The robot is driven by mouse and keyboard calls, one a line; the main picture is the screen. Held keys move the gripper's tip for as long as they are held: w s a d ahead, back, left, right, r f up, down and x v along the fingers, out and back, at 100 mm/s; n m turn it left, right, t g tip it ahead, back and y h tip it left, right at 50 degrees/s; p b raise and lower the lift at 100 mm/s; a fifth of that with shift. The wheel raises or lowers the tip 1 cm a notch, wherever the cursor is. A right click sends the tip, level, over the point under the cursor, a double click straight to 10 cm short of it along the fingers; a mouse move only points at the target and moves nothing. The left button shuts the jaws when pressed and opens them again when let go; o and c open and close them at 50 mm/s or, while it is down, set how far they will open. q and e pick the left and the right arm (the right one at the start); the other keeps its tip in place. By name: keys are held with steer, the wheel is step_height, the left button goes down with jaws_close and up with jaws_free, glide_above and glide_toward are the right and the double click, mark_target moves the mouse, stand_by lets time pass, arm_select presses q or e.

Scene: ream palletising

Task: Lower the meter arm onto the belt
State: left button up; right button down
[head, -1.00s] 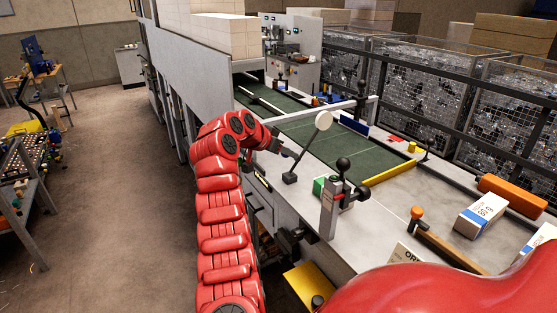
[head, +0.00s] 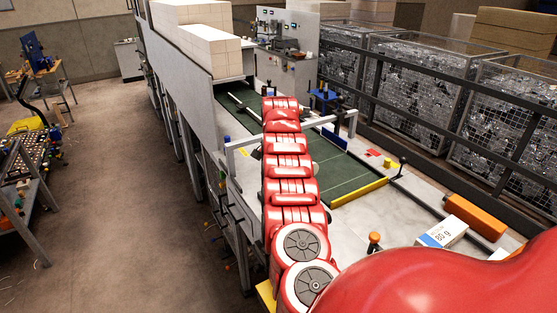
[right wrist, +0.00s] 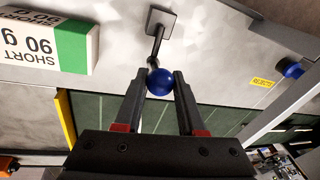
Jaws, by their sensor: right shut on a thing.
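In the right wrist view a blue ball knob (right wrist: 160,82) sits on a short dark rod that runs from a square grey plate (right wrist: 162,20); this looks like the meter arm. My right gripper (right wrist: 161,78) has its two fingertips on either side of the knob and is shut on it. The green belt (right wrist: 112,108) lies beyond the fingers. In the head view the belt (head: 338,170) runs away to the back, partly covered by my red arm. That arm also hides the gripper and knob there. My left gripper is in neither view.
A green-and-white ream (right wrist: 45,45) lies near the gripper. A yellow bar (head: 360,190) crosses the belt's near end. A white frame post (head: 232,163) with a blue knob (head: 227,139) stands left of my arm. Another ream (head: 443,232) and an orange block (head: 475,216) lie at right.

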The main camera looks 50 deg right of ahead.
steer(key=shift+s+d+f+y+p, duration=0.1)
steer(key=shift+s+d+y+p, duration=0.05)
steer(key=shift+y+p, duration=0.2)
steer(key=shift+f, duration=0.15)
steer(key=shift+f, duration=0.1)
steer(key=c, duration=0.5)
jaws_free()
